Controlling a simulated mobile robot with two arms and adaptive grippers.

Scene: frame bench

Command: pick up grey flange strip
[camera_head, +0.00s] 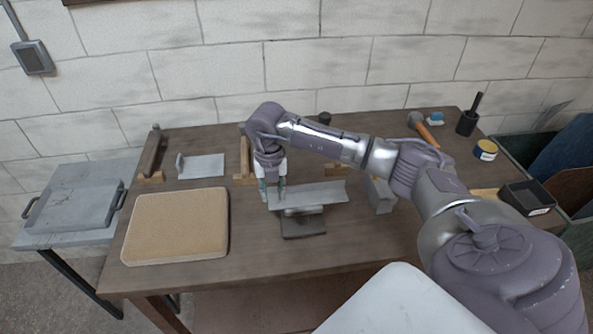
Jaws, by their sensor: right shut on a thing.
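The grey flange strip (315,194) is a long, thin grey piece in the middle of the table, over a dark block-like stand (303,228). My right gripper (273,196) points down at the strip's left end and is shut on it. Whether the strip touches the stand or is just clear of it I cannot tell. My left gripper is not in view.
A tan padded board (177,226) lies at the table's front left. A grey plate (202,166) and wooden blocks (243,162) stand along the back. An orange-handled tool (426,133), a yellow tin (485,149) and a black tray (527,198) are at the right.

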